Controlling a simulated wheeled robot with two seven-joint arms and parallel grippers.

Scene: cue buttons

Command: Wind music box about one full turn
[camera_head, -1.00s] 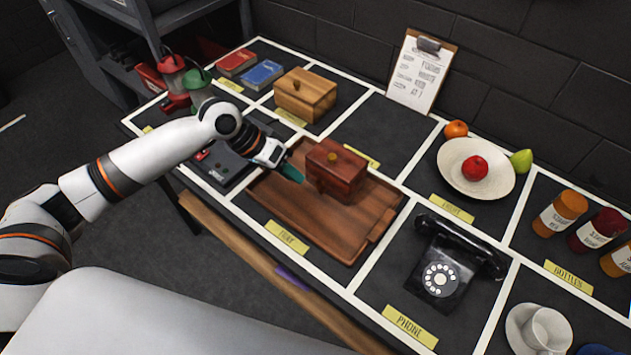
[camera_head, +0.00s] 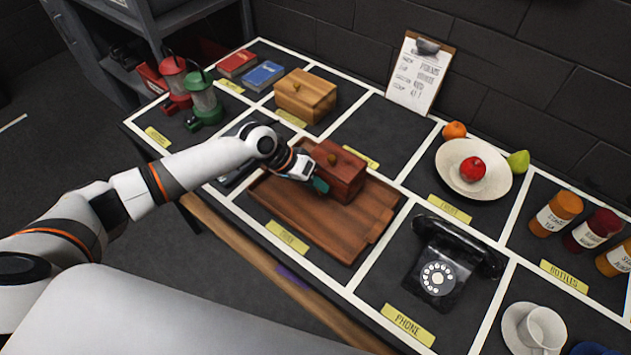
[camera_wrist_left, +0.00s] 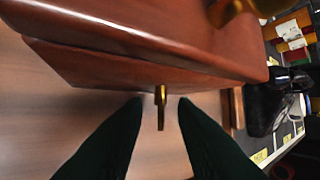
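The music box looks to be the red-brown wooden box (camera_head: 347,167) with a brass knob on its lid, on a wooden tray (camera_head: 325,235). In the left wrist view its side wall (camera_wrist_left: 130,65) fills the top, and a brass winding key (camera_wrist_left: 161,108) sticks out of it. My left gripper (camera_head: 320,185) is at the box's near left side. In the left wrist view its dark fingers (camera_wrist_left: 162,103) are open, one on each side of the key, with a gap showing on both sides. In the head view the key is hidden. My right gripper is not in view.
A lighter wooden box (camera_head: 305,95) and red and green lanterns (camera_head: 204,102) stand behind. A black telephone (camera_head: 448,262) is to the right, a plate of fruit (camera_head: 474,168) at the back right. The tray's front part is clear.

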